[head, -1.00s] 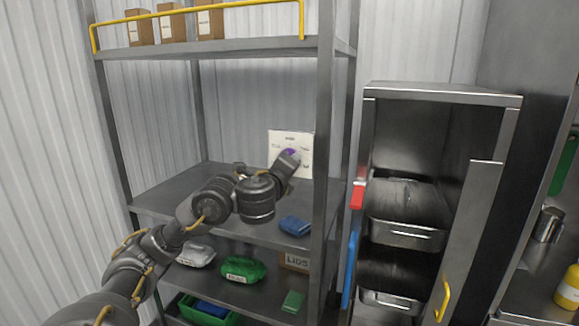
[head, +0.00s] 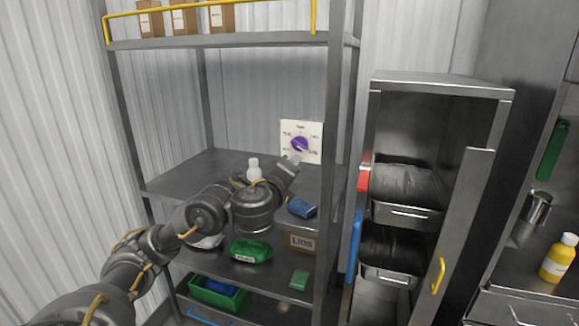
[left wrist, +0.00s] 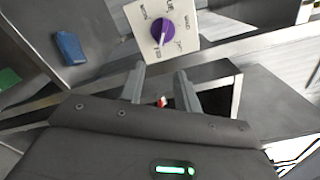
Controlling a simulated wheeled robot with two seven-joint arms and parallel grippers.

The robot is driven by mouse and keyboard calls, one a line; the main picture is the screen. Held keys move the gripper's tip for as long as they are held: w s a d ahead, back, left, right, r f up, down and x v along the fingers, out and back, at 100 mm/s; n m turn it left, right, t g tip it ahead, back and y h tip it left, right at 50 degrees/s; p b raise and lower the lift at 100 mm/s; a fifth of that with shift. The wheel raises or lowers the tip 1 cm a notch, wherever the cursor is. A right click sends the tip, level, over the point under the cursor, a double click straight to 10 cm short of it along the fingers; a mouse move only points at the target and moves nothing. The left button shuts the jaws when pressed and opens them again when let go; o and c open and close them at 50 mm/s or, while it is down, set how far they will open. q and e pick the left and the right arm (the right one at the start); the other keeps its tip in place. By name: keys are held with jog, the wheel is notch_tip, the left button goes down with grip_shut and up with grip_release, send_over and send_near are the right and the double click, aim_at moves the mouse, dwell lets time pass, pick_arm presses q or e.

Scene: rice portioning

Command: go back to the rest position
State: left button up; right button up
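My left arm comes in from the left in the head view, and its gripper (head: 290,163) is just below the white dial panel (head: 315,150) with its purple knob (head: 300,144). In the left wrist view the left gripper (left wrist: 160,92) has its two fingers apart with nothing held between them. The purple knob (left wrist: 162,31) is beyond the fingertips and does not touch them; its white pointer line is tilted toward the lower left. My right gripper is not in either view.
The metal rack holds a blue packet (head: 301,208), a white bottle (head: 254,169), a green bag (head: 250,251) and a LIDS box (head: 301,242). An open metal cabinet (head: 441,91) with trays stands to the right. A yellow bottle (head: 558,258) is at far right.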

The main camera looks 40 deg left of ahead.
pick_arm(q)
jog(key=shift+a, duration=0.25)
jog(key=w+f+n+g+h, duration=0.2)
jog(key=w+f+n+g, duration=0.15)
jog(key=f, duration=1.05)
jog(key=w+f+n+g+h, duration=0.1)
jog(key=w+f+n+g, duration=0.2)
jog(key=f, duration=1.1)
jog(key=s+d+f+n+g+h, duration=0.1)
jog(key=s+f+n+g, duration=0.15)
jog(key=f, duration=1.05)
jog(key=s+d+f+n+g+h, duration=0.1)
jog(key=s+f, duration=0.3)
jog(key=f, duration=0.9)
jog(key=s+d+f+n+g, duration=0.3)
jog(key=s+f+n, duration=0.2)
jog(key=s+f, duration=1.45)
jog(key=s+d+f+n+g, duration=0.1)
jog(key=s+f, duration=0.3)
jog(key=s, duration=0.6)
jog(key=s+d+f+n+g, duration=0.1)
jog(key=s+d+f, duration=0.2)
jog(key=s, duration=0.7)
jog(key=s+d+f+n+g, duration=0.1)
jog(key=s+f, duration=0.3)
jog(key=s, duration=0.6)
jog(key=shift+s+d+f, duration=0.25)
jog(key=shift+d+f, duration=0.05)
jog(key=shift+d, duration=0.35)
